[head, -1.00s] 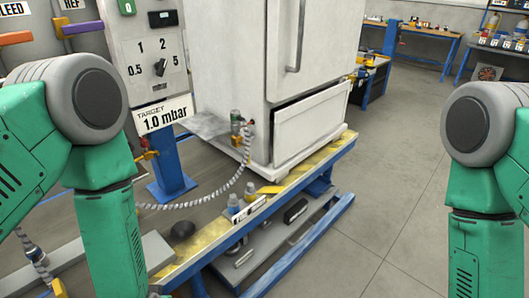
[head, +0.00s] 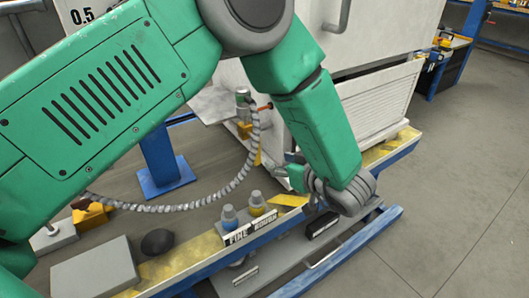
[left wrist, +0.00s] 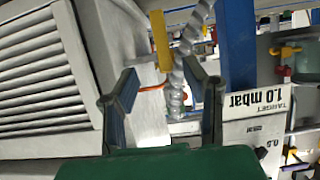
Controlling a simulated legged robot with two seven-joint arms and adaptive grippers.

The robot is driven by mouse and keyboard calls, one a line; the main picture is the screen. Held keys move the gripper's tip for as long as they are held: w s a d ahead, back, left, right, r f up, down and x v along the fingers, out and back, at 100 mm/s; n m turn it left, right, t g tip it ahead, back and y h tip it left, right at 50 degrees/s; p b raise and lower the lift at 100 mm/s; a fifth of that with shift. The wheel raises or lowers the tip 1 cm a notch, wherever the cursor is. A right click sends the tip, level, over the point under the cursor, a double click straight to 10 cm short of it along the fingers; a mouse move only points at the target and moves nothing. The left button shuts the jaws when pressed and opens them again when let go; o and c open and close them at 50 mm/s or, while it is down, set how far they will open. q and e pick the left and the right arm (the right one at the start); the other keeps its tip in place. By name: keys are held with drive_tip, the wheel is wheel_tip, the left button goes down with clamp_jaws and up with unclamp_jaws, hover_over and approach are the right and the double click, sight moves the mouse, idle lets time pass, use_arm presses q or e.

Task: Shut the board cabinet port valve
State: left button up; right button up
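The white board cabinet (head: 375,105) stands on a yellow-edged bench. At its lower left corner is a port fitting (head: 243,98) with a grey corrugated hose (head: 250,150) hanging from it. A yellow handle, likely the port valve's, shows in the left wrist view (left wrist: 160,40) beside the hose (left wrist: 192,35); the head view shows only small yellow parts near the fitting. My left gripper (head: 288,172) is to the right of the hose, in front of the cabinet base. In the wrist view its fingers (left wrist: 160,70) are spread, with nothing held between them. My right gripper is out of view.
A dark round knob (head: 157,241) and a grey block (head: 95,275) are lower left. The floor at right is clear.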

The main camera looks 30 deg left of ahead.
sight(258, 153)
use_arm(q)
drive_tip(key=b+x, duration=0.2)
drive_tip(key=x, duration=1)
drive_tip(key=shift+b, duration=0.3)
drive_tip(key=shift+d, duration=0.1)
drive_tip(key=shift+s, duration=0.1)
clamp_jaws()
